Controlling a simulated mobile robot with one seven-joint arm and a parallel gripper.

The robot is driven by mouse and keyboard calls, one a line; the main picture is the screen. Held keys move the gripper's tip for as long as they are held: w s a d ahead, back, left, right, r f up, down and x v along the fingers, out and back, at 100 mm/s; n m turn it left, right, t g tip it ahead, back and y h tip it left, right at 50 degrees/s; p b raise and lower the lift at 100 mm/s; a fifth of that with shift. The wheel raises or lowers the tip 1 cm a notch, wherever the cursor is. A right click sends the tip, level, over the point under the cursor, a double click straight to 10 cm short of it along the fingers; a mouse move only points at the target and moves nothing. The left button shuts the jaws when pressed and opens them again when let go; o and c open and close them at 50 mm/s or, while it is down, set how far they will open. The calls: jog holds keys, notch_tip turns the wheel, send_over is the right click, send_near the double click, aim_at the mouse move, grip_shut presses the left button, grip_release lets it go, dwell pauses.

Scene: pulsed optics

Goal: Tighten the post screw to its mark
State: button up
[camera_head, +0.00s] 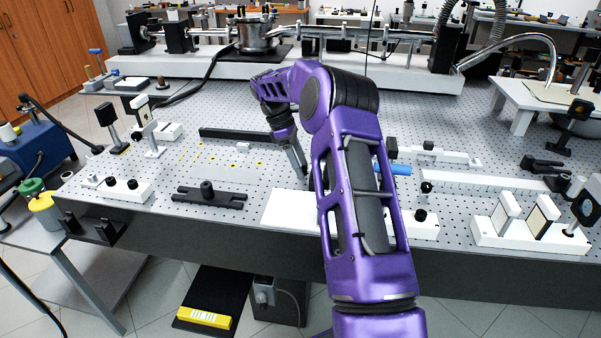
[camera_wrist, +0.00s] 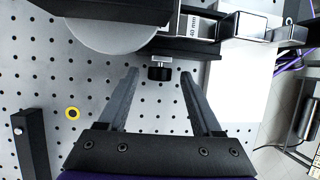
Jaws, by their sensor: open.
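In the wrist view, a black knob (camera_wrist: 160,74) on a short pale stem sits at the edge of a dark mount, and it looks like the post screw. My gripper (camera_wrist: 159,80) is open, with one finger to the left and one to the right of the knob. The fingertips are apart from it, and nothing is held. A white label reading "40 mm" (camera_wrist: 196,28) lies on the mount, right of the knob. I cannot make out a mark on the screw. In the head view, my arm hides the knob, and a grey finger shows beside it.
A grey disc (camera_wrist: 110,35) is left of the knob. A black bar (camera_wrist: 30,145) and a yellow ring (camera_wrist: 72,114) lie on the perforated table. In the head view, a black clamp bar (camera_head: 208,197) is left, and white-based optics (camera_head: 520,238) stand right.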

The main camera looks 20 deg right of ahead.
grip_shut()
dwell(0.4)
jog(key=shift+f, duration=0.1)
jog(key=t+h+b, duration=0.1)
jog(key=b, duration=0.1)
jog(key=t+h+b, duration=0.1)
jog(key=b, duration=0.1)
jog(key=shift+s+a+f+m+b, duration=0.2)
jog(key=shift+m+b, duration=0.1)
jog(key=shift+b, duration=0.1)
jog(key=shift+s+r+t+h+b, duration=0.1)
jog(key=shift+r+t+h+b, duration=0.15)
jog(key=shift+t+b, duration=0.6)
grip_release()
